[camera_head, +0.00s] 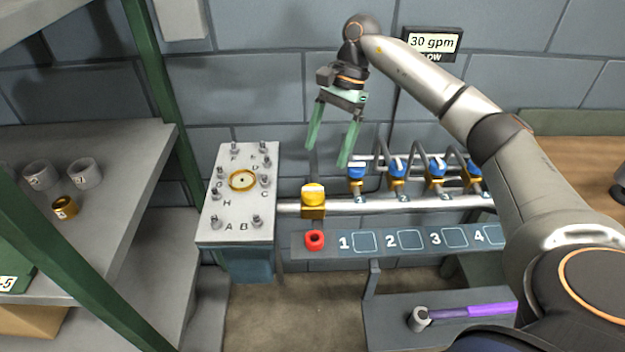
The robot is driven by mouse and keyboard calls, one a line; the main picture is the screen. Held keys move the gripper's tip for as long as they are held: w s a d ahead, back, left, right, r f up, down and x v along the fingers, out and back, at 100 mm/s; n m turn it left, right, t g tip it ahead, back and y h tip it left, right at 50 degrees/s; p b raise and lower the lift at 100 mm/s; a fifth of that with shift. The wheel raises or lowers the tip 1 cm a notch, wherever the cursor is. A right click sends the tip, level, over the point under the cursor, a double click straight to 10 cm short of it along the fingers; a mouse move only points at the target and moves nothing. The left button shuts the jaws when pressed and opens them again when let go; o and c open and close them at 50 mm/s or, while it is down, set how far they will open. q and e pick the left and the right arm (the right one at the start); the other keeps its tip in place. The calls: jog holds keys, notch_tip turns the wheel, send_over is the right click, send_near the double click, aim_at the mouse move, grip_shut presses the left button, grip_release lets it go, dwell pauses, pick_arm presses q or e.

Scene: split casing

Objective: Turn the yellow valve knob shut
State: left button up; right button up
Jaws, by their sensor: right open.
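The yellow valve knob (313,193) sits on a brass valve body on the horizontal pipe, just right of the grey casing plate. My right gripper (329,155) has green fingers spread apart with nothing between them. It points down, with its fingertips above the yellow knob in the picture and apart from it. How far it is from the knob in depth I cannot tell. My left gripper is not in the picture.
Several blue-capped valves (397,168) line the pipe to the right. The studded casing plate (238,215) stands left. A hammer-like tool (465,313) lies on a low bench. A shelf (110,165) holds ring parts.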

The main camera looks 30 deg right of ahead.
aim_at(314, 187)
jog(key=p+x, duration=0.1)
jog(key=x, duration=0.8)
jog(key=shift+a+f, duration=0.15)
jog(key=shift+c, duration=0.2)
jog(key=c, duration=1.3)
